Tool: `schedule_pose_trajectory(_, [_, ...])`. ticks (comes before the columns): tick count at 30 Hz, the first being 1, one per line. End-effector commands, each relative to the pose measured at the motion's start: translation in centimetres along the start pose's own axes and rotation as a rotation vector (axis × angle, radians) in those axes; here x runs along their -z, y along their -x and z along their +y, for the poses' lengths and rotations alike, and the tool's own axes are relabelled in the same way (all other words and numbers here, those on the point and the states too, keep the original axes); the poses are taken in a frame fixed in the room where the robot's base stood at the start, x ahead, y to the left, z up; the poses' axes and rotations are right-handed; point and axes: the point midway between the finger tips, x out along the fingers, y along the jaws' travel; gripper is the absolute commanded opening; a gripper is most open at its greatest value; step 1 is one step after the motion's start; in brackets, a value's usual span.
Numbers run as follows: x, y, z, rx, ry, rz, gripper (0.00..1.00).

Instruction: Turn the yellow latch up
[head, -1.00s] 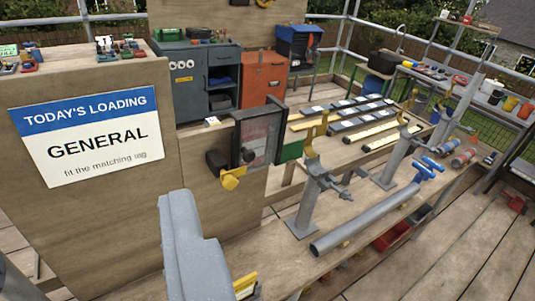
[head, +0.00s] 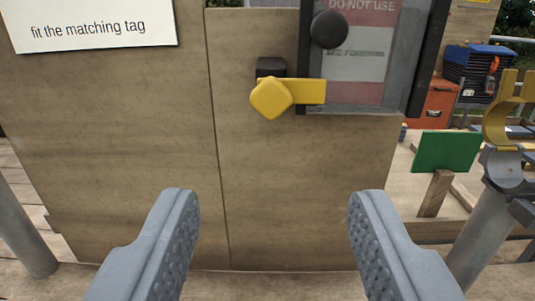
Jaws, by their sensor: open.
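The yellow latch (head: 302,91) is on the wooden panel (head: 300,180), at the lower left corner of a dark-framed door. Its faceted yellow knob (head: 271,98) is at the left, and its flat bar points right, level, across the frame's lower edge. A black block (head: 271,68) sits just above and behind the knob. My gripper (head: 270,215) is open and empty, its two grey fingers wide apart below the latch. Neither finger touches the latch.
The framed door (head: 357,90) has a round black knob (head: 329,29) above the latch and a "DO NOT USE" sheet behind it. A white sign (head: 95,22) is at upper left. A green board (head: 446,152) and a yellow-topped grey stand (head: 500,150) are at right.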

Motion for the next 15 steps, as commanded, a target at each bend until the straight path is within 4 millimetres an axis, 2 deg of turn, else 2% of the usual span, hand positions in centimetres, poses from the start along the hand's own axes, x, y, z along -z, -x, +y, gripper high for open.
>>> schedule_pose_trajectory(5, [-0.2,-1.6,-0.1,0.005,-0.002,-0.001,0.48])
schedule_pose_trajectory(15, [-0.1,-6.6,-0.2,0.005,0.001,0.002,0.48])
